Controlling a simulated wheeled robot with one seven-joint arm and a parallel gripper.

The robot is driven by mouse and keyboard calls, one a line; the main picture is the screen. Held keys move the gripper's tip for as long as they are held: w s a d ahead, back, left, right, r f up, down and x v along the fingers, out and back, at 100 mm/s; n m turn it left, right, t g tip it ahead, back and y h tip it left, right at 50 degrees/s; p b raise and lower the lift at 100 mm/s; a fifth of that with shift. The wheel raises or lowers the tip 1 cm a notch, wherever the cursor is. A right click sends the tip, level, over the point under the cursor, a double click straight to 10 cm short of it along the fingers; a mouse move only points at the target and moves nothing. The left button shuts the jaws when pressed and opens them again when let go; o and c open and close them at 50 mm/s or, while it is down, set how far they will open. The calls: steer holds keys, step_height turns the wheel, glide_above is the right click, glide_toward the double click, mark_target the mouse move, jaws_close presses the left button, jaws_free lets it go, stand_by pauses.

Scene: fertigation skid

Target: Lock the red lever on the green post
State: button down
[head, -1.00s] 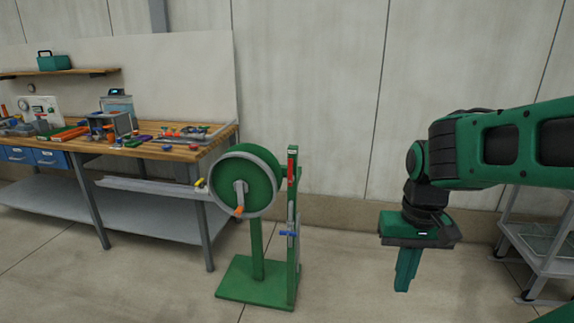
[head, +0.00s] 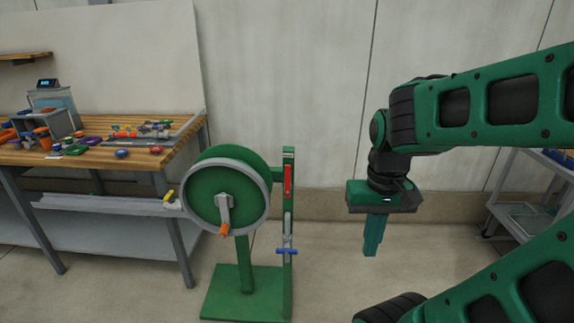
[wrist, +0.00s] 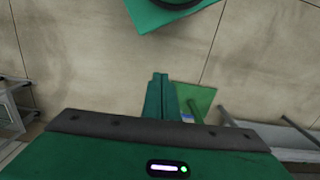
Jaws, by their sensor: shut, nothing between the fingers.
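The green post (head: 288,268) stands on a green base plate beside a green wheel with a grey rim. The red lever (head: 287,179) is on the upper part of the post and lies upright along it. A blue handle (head: 286,251) sticks out across the post lower down, below a grey strip. My gripper (head: 371,250) hangs pointing down to the right of the post, apart from it, with its fingers together and empty. In the wrist view the closed fingers (wrist: 161,98) point away over the floor, and the base plate (wrist: 196,97) shows just beyond them.
The wheel (head: 226,193) has a crank with an orange grip (head: 223,230). A workbench (head: 180,153) with several small parts stands at the left. A grey cart (head: 520,215) stands at the right. The floor between post and gripper is clear.

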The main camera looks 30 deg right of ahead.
steer(key=shift+w+d, duration=0.1)
steer(key=shift+w, duration=0.05)
steer(key=w+d+r+t, duration=0.2)
steer(key=w+d, duration=0.1)
steer(key=w, duration=0.5)
steer(key=w+d+r+t+y, duration=0.1)
steer(key=w+d+r+t, duration=0.1)
steer(key=w, duration=0.7)
steer(key=w+d+r+t+y, duration=0.1)
steer(key=w+d+r+t, duration=0.2)
steer(key=w, duration=0.6)
steer(key=shift+w+d+r+n, duration=0.2)
steer(key=shift+d+n, duration=0.2)
steer(key=shift+d, duration=0.55)
steer(key=shift+f, duration=0.1)
glide_toward(288, 179)
step_height(288, 179, down, 4)
steer(key=w+d, duration=0.2)
steer(key=shift+w+a+f, duration=0.1)
steer(key=shift+w+a, duration=0.45)
steer(key=shift+w, duration=0.2)
